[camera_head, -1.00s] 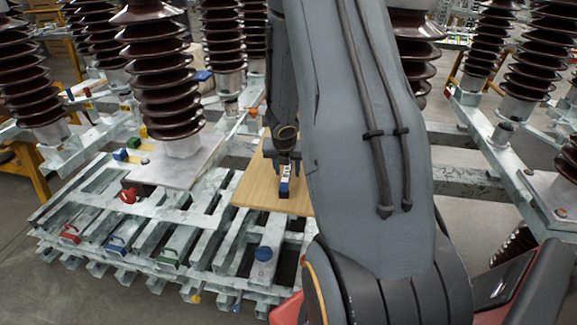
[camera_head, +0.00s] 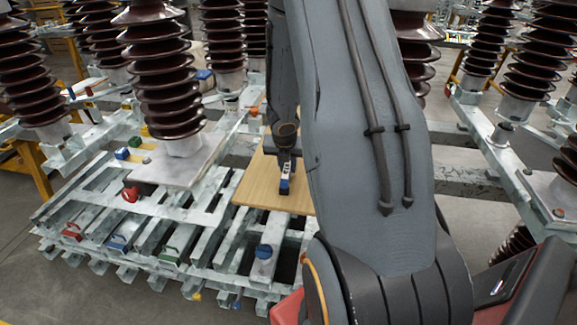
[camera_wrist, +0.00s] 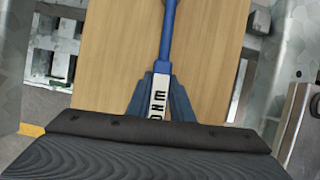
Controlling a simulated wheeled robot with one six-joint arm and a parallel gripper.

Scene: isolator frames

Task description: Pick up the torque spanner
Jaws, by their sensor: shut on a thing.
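The torque spanner (camera_wrist: 168,45) has a blue shaft and a white label with dark letters. In the wrist view it runs up from my gripper (camera_wrist: 161,97) over a wooden board (camera_wrist: 105,45). The gripper's two blue-grey fingers are shut on the spanner, one on each side of the labelled part. In the head view my gripper (camera_head: 284,186) is over the board (camera_head: 252,185), and a small white and blue part of the spanner (camera_head: 285,170) shows there. My arm hides the rest of it. I cannot tell whether the spanner touches the board.
Tall brown ribbed insulators (camera_head: 158,75) stand left of and behind the board. Galvanised steel frames (camera_head: 195,215) lie around it, with red, blue and green handled pieces, such as a red one (camera_head: 131,194). Grey floor shows at the lower left.

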